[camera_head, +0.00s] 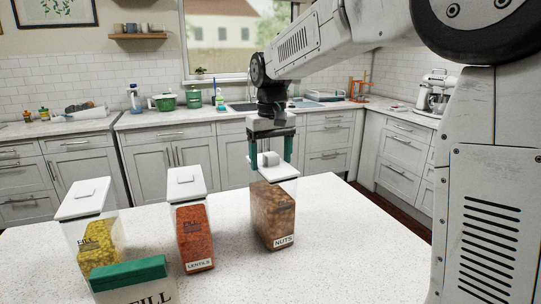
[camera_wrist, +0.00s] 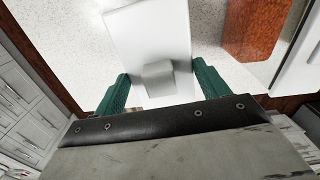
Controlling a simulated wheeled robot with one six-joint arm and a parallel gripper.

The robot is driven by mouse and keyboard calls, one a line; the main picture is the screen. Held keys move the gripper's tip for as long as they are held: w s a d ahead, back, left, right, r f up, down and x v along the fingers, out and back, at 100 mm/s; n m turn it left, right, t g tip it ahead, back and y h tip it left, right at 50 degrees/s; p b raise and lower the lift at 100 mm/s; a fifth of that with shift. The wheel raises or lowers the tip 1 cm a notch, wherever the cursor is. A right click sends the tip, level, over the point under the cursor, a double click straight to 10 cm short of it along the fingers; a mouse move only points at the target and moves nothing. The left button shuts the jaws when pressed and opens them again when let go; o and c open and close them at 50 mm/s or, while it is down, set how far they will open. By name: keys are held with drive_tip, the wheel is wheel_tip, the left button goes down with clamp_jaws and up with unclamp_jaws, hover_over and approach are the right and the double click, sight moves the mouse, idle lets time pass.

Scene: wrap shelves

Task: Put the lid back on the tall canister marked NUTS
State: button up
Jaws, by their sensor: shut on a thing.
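The tall clear canister marked NUTS (camera_head: 273,215) stands upright on the counter, full of brown nuts. The white lid (camera_head: 283,173) with a raised knob lies level over its mouth. I cannot tell whether it is fully seated. My gripper (camera_head: 271,160) points down over the canister, its green fingers shut on the lid. The contact at the lid's edges is partly hidden.
A lidded LENTILS canister (camera_head: 193,235) stands just left. Another lidded canister with yellow contents (camera_head: 95,235) is farther left. A green-topped box (camera_head: 132,277) is at the front. The white counter (camera_head: 345,235) is clear to the right. A back counter lies beyond.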

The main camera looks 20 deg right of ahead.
sight(271, 154)
drive_tip(key=shift+f, duration=0.1)
drive_tip(key=o, duration=1.1)
drive_tip(key=shift+r, duration=3.5)
